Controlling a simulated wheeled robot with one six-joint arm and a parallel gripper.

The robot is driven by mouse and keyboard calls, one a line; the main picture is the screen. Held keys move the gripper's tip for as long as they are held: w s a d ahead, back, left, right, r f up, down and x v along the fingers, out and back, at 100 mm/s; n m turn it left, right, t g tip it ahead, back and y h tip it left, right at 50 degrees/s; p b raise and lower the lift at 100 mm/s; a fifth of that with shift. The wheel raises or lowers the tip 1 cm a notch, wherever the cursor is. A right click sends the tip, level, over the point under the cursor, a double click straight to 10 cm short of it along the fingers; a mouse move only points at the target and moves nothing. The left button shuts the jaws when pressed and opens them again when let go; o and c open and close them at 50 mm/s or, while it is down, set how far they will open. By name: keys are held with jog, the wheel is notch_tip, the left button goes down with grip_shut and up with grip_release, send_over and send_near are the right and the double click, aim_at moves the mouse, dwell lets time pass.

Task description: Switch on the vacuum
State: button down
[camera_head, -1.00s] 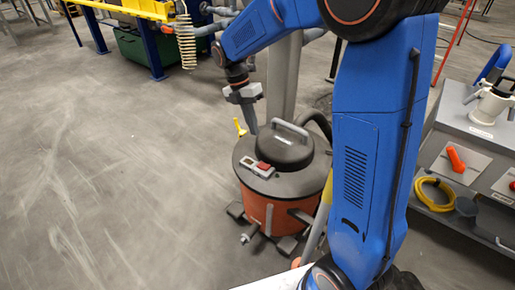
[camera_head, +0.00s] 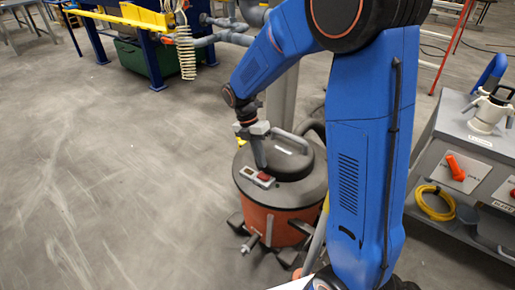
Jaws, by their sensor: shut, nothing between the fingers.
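The vacuum (camera_head: 278,205) is an orange drum with a dark grey lid and a grey top handle, standing on the floor in the middle of the head view. A light switch panel with a red switch (camera_head: 265,176) sits on the front of its lid. My gripper (camera_head: 261,165) is shut and empty. It points down, with its tips just above or at the switch panel, close behind the red switch. I cannot tell whether the tips touch it. My gripper and wrist hide part of the lid.
A grey cart (camera_head: 456,140) with a white pump-like item, an orange handle and a yellow coiled hose (camera_head: 433,203) stands at the right. A blue-legged frame (camera_head: 147,58) with pipes stands at the back. The floor at the left is clear.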

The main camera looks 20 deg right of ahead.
aim_at(264, 176)
jog(key=shift+x, duration=2.45)
jog(key=shift+s, duration=0.1)
jog(key=shift+s+d+f, duration=0.1)
jog(key=shift+f, duration=0.05)
jog(key=shift+w+a, duration=0.5)
jog(key=shift+w, duration=0.2)
